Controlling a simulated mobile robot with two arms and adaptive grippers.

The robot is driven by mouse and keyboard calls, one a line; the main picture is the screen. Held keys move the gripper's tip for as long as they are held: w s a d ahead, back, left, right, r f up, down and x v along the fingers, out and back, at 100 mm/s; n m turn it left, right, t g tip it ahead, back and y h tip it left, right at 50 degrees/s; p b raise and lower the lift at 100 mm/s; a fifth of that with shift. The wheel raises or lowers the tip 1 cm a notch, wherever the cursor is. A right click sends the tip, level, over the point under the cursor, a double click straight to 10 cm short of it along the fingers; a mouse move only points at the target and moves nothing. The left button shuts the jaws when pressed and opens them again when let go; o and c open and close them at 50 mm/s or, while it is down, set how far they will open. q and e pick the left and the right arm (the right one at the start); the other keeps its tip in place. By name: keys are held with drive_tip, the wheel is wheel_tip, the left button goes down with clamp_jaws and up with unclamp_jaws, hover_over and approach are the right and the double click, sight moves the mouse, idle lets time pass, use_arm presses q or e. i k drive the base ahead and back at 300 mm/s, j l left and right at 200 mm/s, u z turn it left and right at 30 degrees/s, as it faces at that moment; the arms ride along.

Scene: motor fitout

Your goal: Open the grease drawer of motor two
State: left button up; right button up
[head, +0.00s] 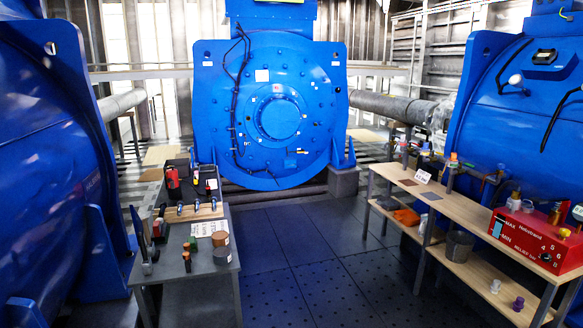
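Three large blue motors show in the head view. One stands at the left edge (50,150), one faces me at the back centre (305,100), and one stands at the right (510,120). I cannot read a number on any of them, so I cannot tell which is motor two. The back motor has a round flange (278,118) and a black cable down its front. I cannot make out a grease drawer on any motor. Neither of my grippers is in view.
A dark table (185,290) at the left holds red items, a wooden rack (188,213) and small containers. A wooden two-level bench (455,205) at the right bears a red box (535,238). The dark floor (305,250) between them is clear.

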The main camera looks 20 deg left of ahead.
sight(290, 163)
drive_tip(key=i+j+u, duration=0.15)
drive_tip(key=i, duration=0.3)
drive_tip(key=i+u, duration=0.1)
drive_tip(key=i, duration=0.35)
drive_tip(key=i+u, duration=0.1)
drive_tip(key=i, duration=0.55)
drive_tip(key=i+l+u, duration=0.1)
drive_tip(key=i, duration=0.55)
drive_tip(key=i+l+u, duration=0.1)
drive_tip(key=i, duration=0.55)
drive_tip(key=i+l+u, duration=0.1)
drive_tip(key=i, duration=0.6)
drive_tip(key=i+j+u, duration=0.2)
drive_tip(key=i+u, duration=0.15)
drive_tip(key=i, duration=0.75)
drive_tip(key=i+l+u, duration=0.15)
drive_tip(key=i+u, duration=0.2)
drive_tip(key=i, duration=0.75)
